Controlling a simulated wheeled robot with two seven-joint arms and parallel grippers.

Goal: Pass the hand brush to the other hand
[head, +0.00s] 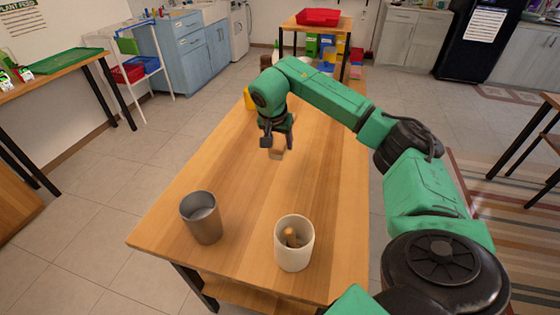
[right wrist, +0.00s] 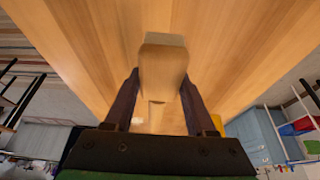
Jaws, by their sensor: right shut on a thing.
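The hand brush (head: 277,153) shows as a light wooden block below my right gripper (head: 277,141), over the middle of the wooden table. In the right wrist view the brush (right wrist: 163,65) sits between the two dark fingers of my right gripper (right wrist: 160,95), which are shut on it. Its bristles are not clear in either view. I cannot tell whether the brush touches the table or hangs just above it. My left gripper is not in view.
A yellow object (head: 249,99) is behind my right arm. The table (head: 225,165) between is clear.

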